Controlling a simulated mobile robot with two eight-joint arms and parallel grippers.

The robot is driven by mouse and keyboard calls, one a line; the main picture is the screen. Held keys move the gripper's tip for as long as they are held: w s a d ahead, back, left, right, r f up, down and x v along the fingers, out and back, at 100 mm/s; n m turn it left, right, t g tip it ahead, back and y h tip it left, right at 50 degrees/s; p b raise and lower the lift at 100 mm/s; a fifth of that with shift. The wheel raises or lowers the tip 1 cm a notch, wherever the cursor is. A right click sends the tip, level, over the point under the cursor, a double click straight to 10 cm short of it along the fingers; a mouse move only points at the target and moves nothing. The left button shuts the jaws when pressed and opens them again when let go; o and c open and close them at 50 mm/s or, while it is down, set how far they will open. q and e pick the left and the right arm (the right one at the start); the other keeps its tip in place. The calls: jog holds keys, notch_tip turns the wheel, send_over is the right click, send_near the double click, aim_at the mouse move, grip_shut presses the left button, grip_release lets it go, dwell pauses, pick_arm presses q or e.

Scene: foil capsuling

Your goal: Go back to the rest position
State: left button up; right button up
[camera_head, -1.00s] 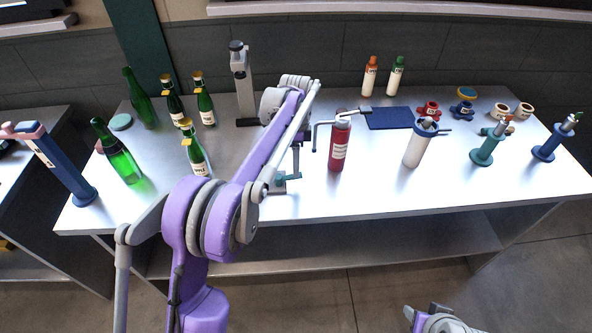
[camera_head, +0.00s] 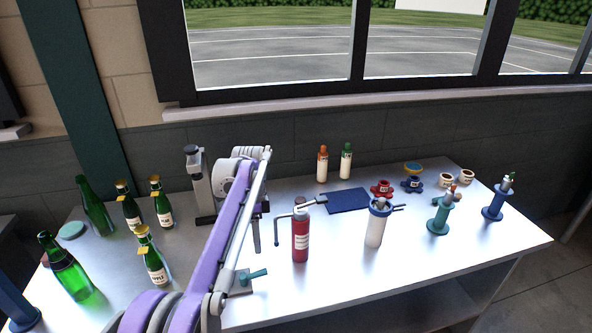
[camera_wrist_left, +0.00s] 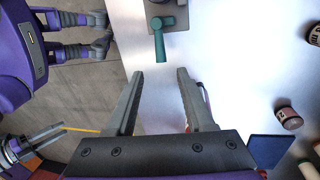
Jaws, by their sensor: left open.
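My left arm reaches up over the bench from the bottom of the head view. Its gripper (camera_head: 257,236) is mostly hidden behind the forearm there. In the wrist view the left gripper (camera_wrist_left: 160,74) shows its two grey fingers apart, with nothing between them. It is above the front part of the bench (camera_head: 330,285). A grey plate with a teal handle (camera_head: 254,275) lies just beyond the fingertips in the wrist view (camera_wrist_left: 160,45).
A red bottle (camera_head: 300,240) and a white canister (camera_head: 376,225) stand right of my forearm. Several green bottles (camera_head: 155,262) stand left of it. A grey stand (camera_head: 198,185) is behind. A dark blue mat (camera_head: 347,201) lies at the back.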

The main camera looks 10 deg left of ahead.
pick_arm(q)
jog(key=s+d+r+n+t, duration=0.25)
jog(key=s+n, duration=0.45)
jog(key=s, duration=0.6)
jog(key=s+f+n+t, duration=0.2)
jog(key=s+f, duration=0.3)
jog(key=s, duration=0.4)
jog(key=s+f+n+t, duration=0.3)
jog(key=s+f+n, duration=0.2)
jog(key=s, duration=0.4)
jog(key=shift+d+f+y, duration=0.3)
jog(key=shift+f+y, duration=0.05)
jog(key=shift+y, duration=0.05)
